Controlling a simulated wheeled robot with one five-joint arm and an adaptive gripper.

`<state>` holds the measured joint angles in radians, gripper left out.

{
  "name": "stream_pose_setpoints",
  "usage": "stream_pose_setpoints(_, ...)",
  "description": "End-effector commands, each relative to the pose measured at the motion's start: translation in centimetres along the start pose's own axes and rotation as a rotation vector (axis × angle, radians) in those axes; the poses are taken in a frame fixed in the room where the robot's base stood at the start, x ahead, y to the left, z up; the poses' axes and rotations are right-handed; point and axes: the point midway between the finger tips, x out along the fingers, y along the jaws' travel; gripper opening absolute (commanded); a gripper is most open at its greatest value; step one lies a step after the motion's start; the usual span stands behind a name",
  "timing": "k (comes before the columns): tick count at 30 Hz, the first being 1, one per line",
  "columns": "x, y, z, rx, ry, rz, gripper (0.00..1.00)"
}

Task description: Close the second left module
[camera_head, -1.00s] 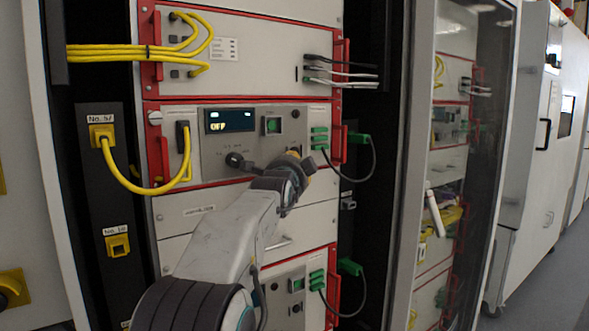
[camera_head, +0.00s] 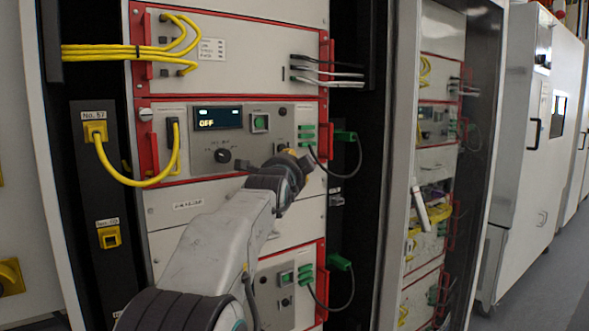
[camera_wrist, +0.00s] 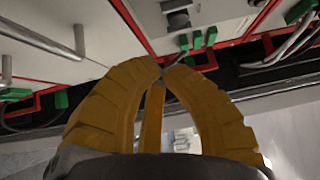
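A grey module (camera_head: 268,137) with a display reading OFF, a green-lit switch, a dark knob and red handles at its sides sits in the rack in the head view. Another module with a grey panel and green plugs (camera_head: 306,276) is lower in the rack. I cannot tell which one is pulled out. My gripper (camera_head: 300,163) is in front of the upper module's lower right part, right of the knob, and hides some of the panel there.
Yellow cables (camera_head: 125,175) loop at the left. A dark cable (camera_head: 358,160) hangs from a green plug at the right, near my gripper. A glass door (camera_head: 440,180) stands to the right of the rack. A blank panel (camera_head: 190,205) lies between the modules.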

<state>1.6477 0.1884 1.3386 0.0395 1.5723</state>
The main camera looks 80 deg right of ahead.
Motion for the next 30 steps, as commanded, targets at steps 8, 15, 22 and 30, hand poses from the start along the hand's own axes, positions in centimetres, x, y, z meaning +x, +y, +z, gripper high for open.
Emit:
stream_pose_setpoints(8,-3.6,0.3,0.0,0.000,0.000,0.001,0.00)
stream_pose_setpoints(15,-6.8,0.2,0.0,0.000,0.000,0.001,0.00)
stream_pose_setpoints(22,-8.3,0.2,0.0,0.000,0.000,0.003,0.00)
stream_pose_setpoints(30,-8.7,0.2,0.0,0.000,0.000,0.004,0.00)
